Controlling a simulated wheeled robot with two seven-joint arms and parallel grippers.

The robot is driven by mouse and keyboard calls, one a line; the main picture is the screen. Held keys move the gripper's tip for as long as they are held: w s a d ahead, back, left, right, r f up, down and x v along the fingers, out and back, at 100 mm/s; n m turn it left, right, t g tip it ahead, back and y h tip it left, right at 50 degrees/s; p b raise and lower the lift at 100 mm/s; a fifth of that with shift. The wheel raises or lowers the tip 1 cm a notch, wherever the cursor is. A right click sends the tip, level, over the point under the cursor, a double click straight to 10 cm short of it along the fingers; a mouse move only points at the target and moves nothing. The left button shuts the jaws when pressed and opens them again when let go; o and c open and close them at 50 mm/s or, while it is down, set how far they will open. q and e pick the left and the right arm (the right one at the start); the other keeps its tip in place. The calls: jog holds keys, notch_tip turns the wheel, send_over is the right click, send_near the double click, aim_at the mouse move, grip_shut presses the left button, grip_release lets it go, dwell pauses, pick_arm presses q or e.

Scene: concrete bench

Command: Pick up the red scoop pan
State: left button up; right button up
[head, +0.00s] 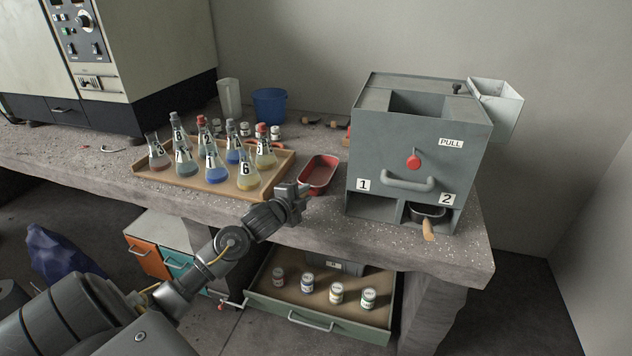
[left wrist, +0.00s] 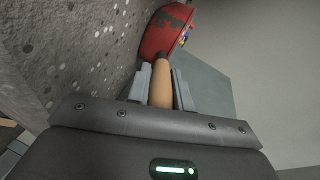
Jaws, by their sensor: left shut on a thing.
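The red scoop pan (head: 320,172) is at the bench's front, between the flask tray and the grey machine. My left gripper (head: 302,193) reaches in from the lower left and is at the pan's near end. In the left wrist view, the two fingers of my left gripper (left wrist: 161,88) are shut on the pan's tan wooden handle (left wrist: 162,92). The red pan body (left wrist: 163,36) extends beyond the fingertips there. I cannot tell whether the pan touches the bench. My right gripper is not in view.
A wooden tray (head: 281,180) with several numbered flasks stands left of the pan. The grey machine (head: 420,150) stands close on the right, with a dark wooden-handled pan (head: 428,216) in slot 2. An open drawer (head: 318,318) with small jars is below the bench.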

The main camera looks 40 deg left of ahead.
pick_arm(q)
grip_shut()
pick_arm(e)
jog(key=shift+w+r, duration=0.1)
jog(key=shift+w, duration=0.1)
